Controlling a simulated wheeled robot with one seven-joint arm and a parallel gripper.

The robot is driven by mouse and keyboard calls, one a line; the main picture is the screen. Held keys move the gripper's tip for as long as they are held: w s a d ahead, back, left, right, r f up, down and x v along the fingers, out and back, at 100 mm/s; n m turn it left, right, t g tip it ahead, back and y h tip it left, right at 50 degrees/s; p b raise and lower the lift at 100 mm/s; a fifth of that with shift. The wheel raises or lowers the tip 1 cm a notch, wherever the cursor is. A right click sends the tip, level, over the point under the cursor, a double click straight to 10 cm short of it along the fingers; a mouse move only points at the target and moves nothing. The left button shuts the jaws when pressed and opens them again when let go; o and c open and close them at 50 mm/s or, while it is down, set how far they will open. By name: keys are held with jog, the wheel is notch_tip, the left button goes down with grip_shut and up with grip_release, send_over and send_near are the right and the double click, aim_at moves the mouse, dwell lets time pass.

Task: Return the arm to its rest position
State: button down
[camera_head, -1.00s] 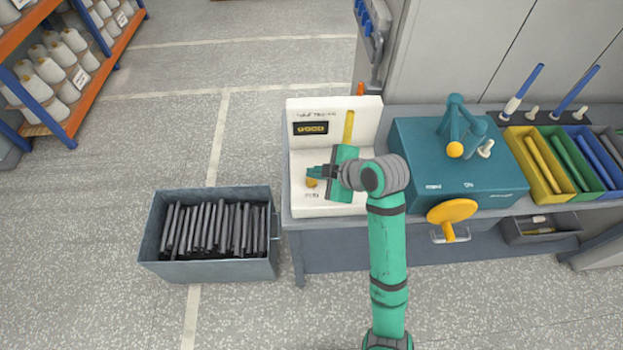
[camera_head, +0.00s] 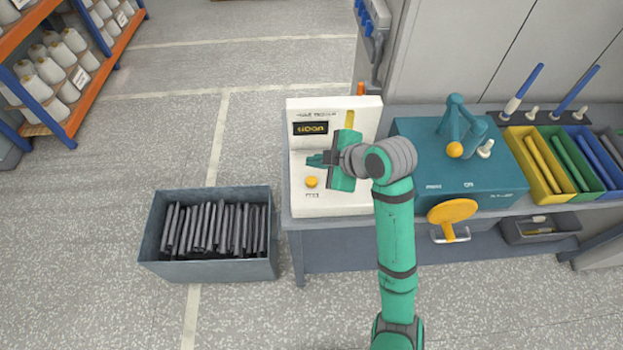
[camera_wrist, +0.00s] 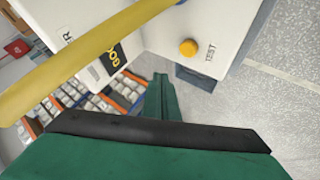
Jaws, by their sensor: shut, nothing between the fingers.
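My gripper (camera_head: 315,160) is shut and empty, its fingers together and pointing left in the head view. It hovers in front of the white tester (camera_head: 350,200), above and apart from the round yellow button (camera_head: 311,182). The tester's small dark display (camera_head: 311,128) shows yellow characters. In the wrist view my closed green fingers (camera_wrist: 162,85) show in the middle, and the yellow button (camera_wrist: 187,47) is beyond them beside the word TEST. A yellow bar (camera_wrist: 75,60) crosses the upper left of that view; part of a yellow stick (camera_head: 350,119) shows on the tester in the head view.
A grey bin (camera_head: 160,255) of dark sticks stands on the floor at the left. Right of the tester are a teal machine (camera_head: 420,145) with a yellow hand wheel (camera_head: 452,211) and yellow, green and blue trays (camera_head: 510,150). Open floor lies left of the bench.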

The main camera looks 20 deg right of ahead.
dwell(0.5)
jog(key=w+a+f+m+t, duration=0.25)
jog(key=a+m, duration=0.25)
jog(key=a, duration=0.3)
jog(key=w+a+f+m+t, duration=0.1)
jog(key=a+f+m+t, duration=0.1)
jog(key=a+m+t, duration=0.35)
jog(key=s+a+f+m+g+h, duration=0.1)
jog(key=s+a+f+m, duration=0.1)
jog(key=s+a+f, duration=0.25)
jog(key=s+a+f+m+h, duration=0.1)
jog(key=s+f+m+h, duration=0.15)
jog(key=s, duration=0.65)
jog(key=s+a+f+m+h, duration=0.15)
jog(key=s+f, duration=0.25)
jog(key=s, duration=0.5)
jog(key=s+d+r+n, duration=0.1)
jog(key=s+r, duration=0.1)
jog(key=s, duration=0.5)
jog(key=s+d+r+n+y, duration=0.1)
jog(key=s+d+r, duration=0.1)
jog(key=s, duration=0.6)
jog(key=shift+r, duration=0.45)
